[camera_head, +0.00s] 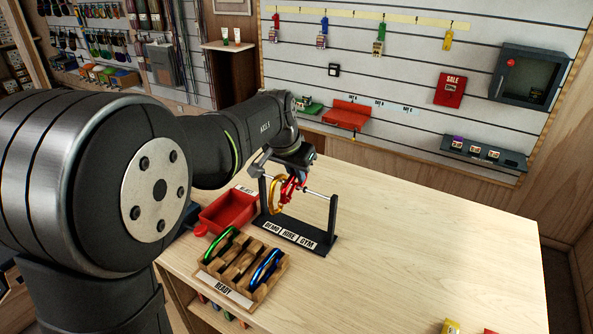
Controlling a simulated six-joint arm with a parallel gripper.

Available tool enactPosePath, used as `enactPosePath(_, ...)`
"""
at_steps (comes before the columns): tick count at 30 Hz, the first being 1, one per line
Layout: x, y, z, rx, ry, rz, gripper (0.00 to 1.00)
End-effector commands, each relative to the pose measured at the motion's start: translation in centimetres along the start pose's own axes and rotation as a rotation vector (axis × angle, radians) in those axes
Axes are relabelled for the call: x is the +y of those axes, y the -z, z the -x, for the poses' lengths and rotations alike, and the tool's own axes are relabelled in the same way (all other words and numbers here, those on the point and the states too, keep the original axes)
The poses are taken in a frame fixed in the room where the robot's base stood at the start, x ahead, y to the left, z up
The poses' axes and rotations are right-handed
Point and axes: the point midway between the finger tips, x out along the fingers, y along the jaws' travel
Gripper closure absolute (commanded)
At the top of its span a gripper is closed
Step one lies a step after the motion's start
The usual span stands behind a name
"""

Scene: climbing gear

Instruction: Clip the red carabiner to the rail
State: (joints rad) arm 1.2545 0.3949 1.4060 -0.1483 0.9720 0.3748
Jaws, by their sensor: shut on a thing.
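My gripper (288,178) is above the stand and shut on the red carabiner. A yellow carabiner (275,198) hangs on the rail just left of the red one. The arm and gripper hide part of the rail's left side, and I cannot tell whether the red carabiner is around the rail or only beside it.
A wooden rack (242,266) marked "READY" holds a green carabiner (221,244) and a blue carabiner (264,269), with an empty slot between them. A red tray (228,212) stands left of the stand.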

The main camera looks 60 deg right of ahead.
Motion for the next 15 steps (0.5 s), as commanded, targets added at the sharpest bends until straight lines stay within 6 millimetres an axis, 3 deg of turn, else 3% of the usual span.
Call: enactPosePath(15, -0.02, -0.56, 0.05, -0.002, 0.000, 0.000, 1.00)
